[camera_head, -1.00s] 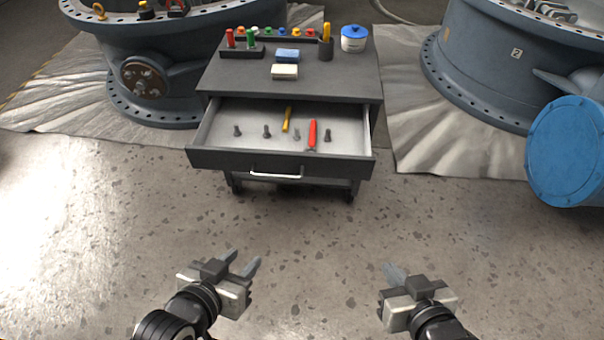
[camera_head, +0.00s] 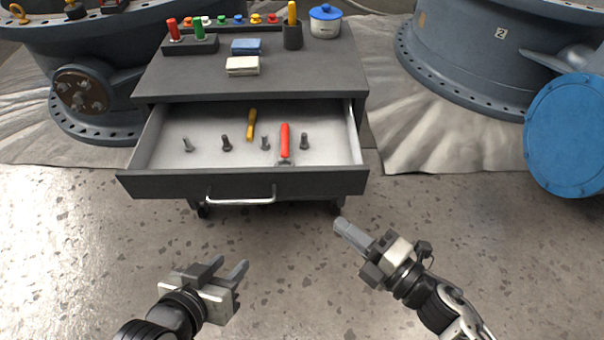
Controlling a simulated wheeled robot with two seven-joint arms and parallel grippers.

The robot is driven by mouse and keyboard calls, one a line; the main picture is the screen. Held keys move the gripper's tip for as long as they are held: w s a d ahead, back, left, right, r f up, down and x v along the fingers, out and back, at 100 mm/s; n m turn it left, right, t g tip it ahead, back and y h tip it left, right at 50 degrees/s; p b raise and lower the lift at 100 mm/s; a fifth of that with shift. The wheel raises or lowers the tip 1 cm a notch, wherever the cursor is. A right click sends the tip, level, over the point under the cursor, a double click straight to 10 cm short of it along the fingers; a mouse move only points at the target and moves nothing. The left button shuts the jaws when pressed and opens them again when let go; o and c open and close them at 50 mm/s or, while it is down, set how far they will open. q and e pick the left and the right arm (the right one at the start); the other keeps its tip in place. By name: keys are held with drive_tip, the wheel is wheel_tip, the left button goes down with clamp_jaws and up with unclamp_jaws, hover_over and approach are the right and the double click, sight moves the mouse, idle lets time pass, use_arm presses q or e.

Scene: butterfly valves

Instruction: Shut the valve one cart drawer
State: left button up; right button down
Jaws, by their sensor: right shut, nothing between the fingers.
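The dark grey cart (camera_head: 300,72) stands ahead with its drawer (camera_head: 300,183) pulled out toward me. A pale bar handle (camera_head: 240,199) is on the drawer front. Inside the drawer lie a red-handled tool (camera_head: 285,140), a yellow-handled tool (camera_head: 251,124) and several dark bolts (camera_head: 226,143). My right gripper (camera_head: 343,227) is shut and empty, just in front of and below the drawer front's right end, apart from it as far as I can see. My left gripper (camera_head: 231,268) is open and empty, in front of the handle and nearer to me.
Large blue valve bodies stand at left (camera_head: 80,90) and right (camera_head: 470,60). The floor before the cart is clear.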

drive_tip(key=f+n, duration=0.1)
approach(290, 172)
drive_tip(key=x, duration=0.5)
drive_tip(key=shift+s+a, duration=0.2)
drive_tip(key=shift+a, duration=0.15)
use_arm(q)
drive_tip(key=shift+w+d+f+b, duration=0.15)
drive_tip(key=shift+f, duration=0.3)
drive_tip(key=shift+w+d+f+b, duration=0.1)
drive_tip(key=shift+w+f+b, duration=0.05)
drive_tip(key=shift+f, duration=0.25)
use_arm(e)
drive_tip(key=shift+w, duration=0.6)
use_arm(q)
drive_tip(key=shift+w, duration=0.1)
use_arm(e)
drive_tip(key=shift+d, duration=0.1)
